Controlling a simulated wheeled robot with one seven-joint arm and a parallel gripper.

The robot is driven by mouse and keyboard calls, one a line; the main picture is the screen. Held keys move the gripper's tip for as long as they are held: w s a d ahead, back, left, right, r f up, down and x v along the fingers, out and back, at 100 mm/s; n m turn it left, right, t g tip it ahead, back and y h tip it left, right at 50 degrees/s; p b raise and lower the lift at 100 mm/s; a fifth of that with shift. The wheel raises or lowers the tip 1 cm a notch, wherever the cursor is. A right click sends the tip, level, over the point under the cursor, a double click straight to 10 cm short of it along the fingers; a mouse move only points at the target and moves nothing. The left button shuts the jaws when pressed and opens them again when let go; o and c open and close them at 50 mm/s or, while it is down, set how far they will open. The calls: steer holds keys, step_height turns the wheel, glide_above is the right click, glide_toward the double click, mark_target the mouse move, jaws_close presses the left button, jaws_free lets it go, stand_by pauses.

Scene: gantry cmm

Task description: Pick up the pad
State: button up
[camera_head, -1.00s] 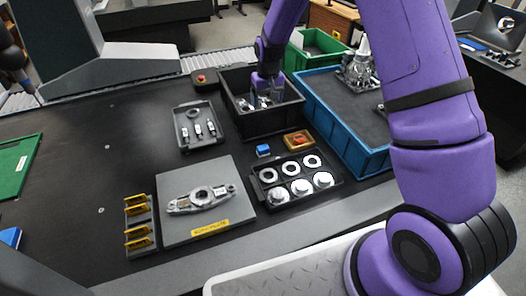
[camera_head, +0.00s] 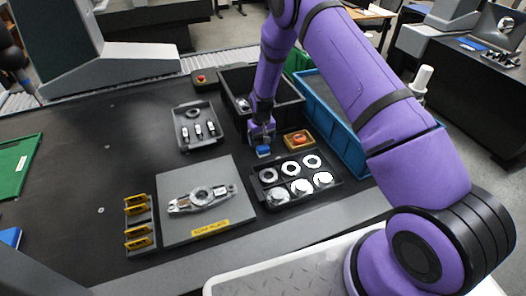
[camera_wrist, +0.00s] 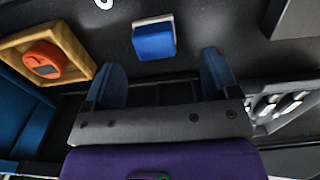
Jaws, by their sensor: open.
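The pad, a small blue block with a white edge (camera_head: 263,152), lies on the dark table between the black bin and the tray of round parts. In the wrist view the pad (camera_wrist: 154,40) lies just beyond the fingertips, roughly centred between the two blue fingers. My gripper (camera_head: 262,142) is above and close beside the pad in the head view and hides part of it. In the wrist view my gripper (camera_wrist: 163,68) is open with nothing between its fingers.
A yellow tray with an orange round piece (camera_head: 298,139) stands right of the pad. The black bin (camera_head: 290,112) is behind, the black tray of white rings (camera_head: 258,186) in front. A grey tray with small parts (camera_head: 182,148) lies left.

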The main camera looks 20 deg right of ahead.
mark_target(263, 147)
steer(key=f, duration=0.4)
steer(key=shift+w+d, duration=0.15)
steer(key=shift+d, duration=0.2)
steer(key=shift+f, duration=0.7)
steer(key=shift+c, duration=0.2)
steer(key=c, duration=1)
